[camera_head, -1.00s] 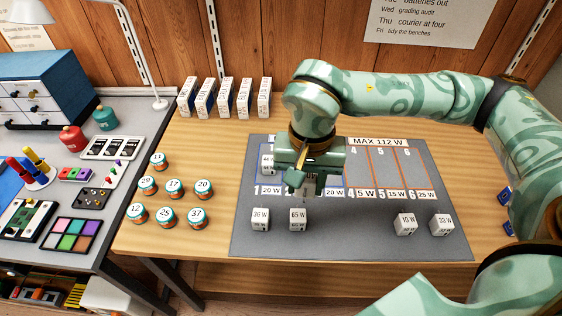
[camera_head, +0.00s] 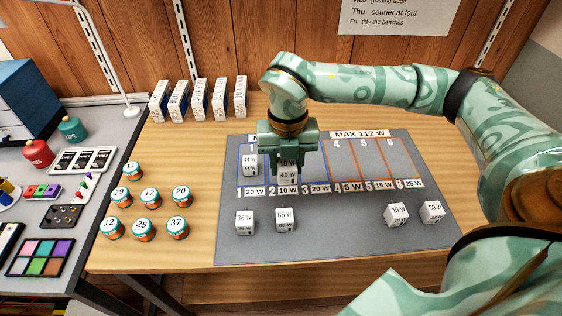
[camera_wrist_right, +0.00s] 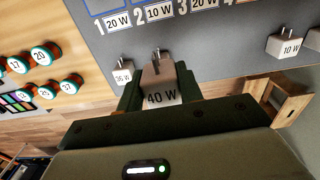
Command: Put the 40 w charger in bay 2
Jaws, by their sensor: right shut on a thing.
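My right gripper (camera_head: 288,168) is shut on the white 40 W charger (camera_head: 288,174). It holds the charger upright over bay 2, just behind the 10 W label (camera_head: 287,190); I cannot tell whether the charger touches the mat. In the right wrist view the 40 W charger (camera_wrist_right: 161,92) sits between the two fingers, its prongs pointing away from the palm. Gripper and charger hide much of bay 2. My left gripper is not in view.
A 44 W charger (camera_head: 249,166) stands in bay 1. Chargers marked 36 W (camera_head: 244,222), 65 W (camera_head: 285,220), 10 W (camera_head: 397,214) and 33 W (camera_head: 432,212) stand along the front of the grey mat (camera_head: 340,235). Bays 4 to 6 look empty. Numbered jars (camera_head: 150,198) stand left.

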